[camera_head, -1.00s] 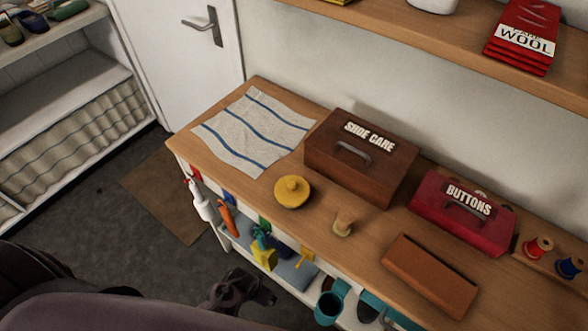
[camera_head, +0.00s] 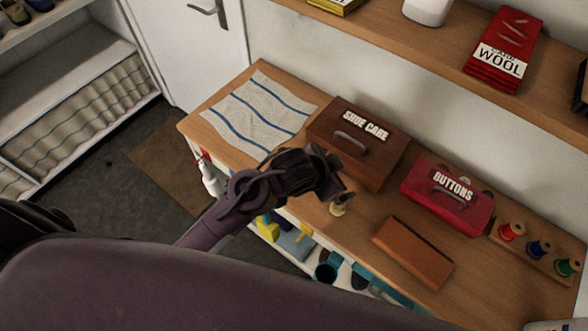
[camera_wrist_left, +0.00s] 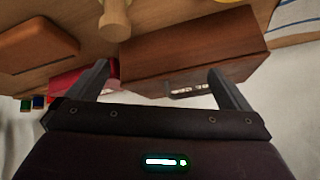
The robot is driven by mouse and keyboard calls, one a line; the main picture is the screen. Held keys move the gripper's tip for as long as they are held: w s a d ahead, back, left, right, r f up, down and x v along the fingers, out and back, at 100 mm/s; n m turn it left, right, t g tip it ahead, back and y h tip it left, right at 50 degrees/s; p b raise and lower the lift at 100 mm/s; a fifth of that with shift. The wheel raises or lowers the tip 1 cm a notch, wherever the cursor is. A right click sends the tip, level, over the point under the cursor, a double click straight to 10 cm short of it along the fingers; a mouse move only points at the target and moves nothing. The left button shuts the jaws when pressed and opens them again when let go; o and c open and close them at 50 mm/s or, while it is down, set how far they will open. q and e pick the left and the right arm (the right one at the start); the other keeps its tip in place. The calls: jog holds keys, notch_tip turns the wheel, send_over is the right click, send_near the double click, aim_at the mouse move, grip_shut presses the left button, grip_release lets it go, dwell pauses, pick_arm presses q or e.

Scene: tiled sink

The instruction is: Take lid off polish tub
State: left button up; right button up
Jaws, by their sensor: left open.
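The yellow round tub with its knobbed lid, seen on the bench in the earlier head view, is now hidden behind my left arm. I take it for the polish tub. My left gripper (camera_head: 330,178) hangs over the bench, in front of the brown SHOE CARE box (camera_head: 372,138). In the left wrist view my left gripper (camera_wrist_left: 162,78) has its fingers wide apart with nothing held. My right gripper is not in view.
A small pale wooden piece (camera_head: 339,206) stands close to my left gripper. The red BUTTONS box (camera_head: 447,198), a brown case (camera_head: 412,252) and thread spools (camera_head: 538,249) lie to the right. A striped cloth (camera_head: 255,112) covers the bench's left end. A shelf (camera_head: 430,55) runs above.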

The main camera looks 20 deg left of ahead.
pick_arm(q)
jog(key=s+d+r+m+g+h+p, duration=0.1)
jog(key=d+r+m+g+h, duration=0.2)
jog(key=d+m, duration=1)
jog(key=w+a+m+g+y, duration=0.1)
jog(key=a+y, duration=0.1)
jog(key=a, duration=0.5)
jog(key=w+a+f+m+g+y+p, duration=0.1)
jog(key=a+y, duration=0.1)
jog(key=a, duration=0.6)
jog(key=w+a+m+g+y, duration=0.1)
jog(key=a+m+g+y, duration=0.1)
jog(key=a, duration=0.5)
jog(key=shift+a+f+y, duration=0.2)
jog(key=shift+f+y, duration=0.15)
jog(key=shift+y, duration=0.15)
jog(key=shift+a+f+p, duration=0.2)
jog(key=shift+p, duration=0.1)
notch_tip(320, 180, down, 6)
jog(key=p, duration=0.3)
jog(key=shift+a+f, duration=0.15)
jog(key=shift+f, duration=0.05)
jog(key=shift+w+f, duration=0.1)
jog(key=shift+f, duration=0.3)
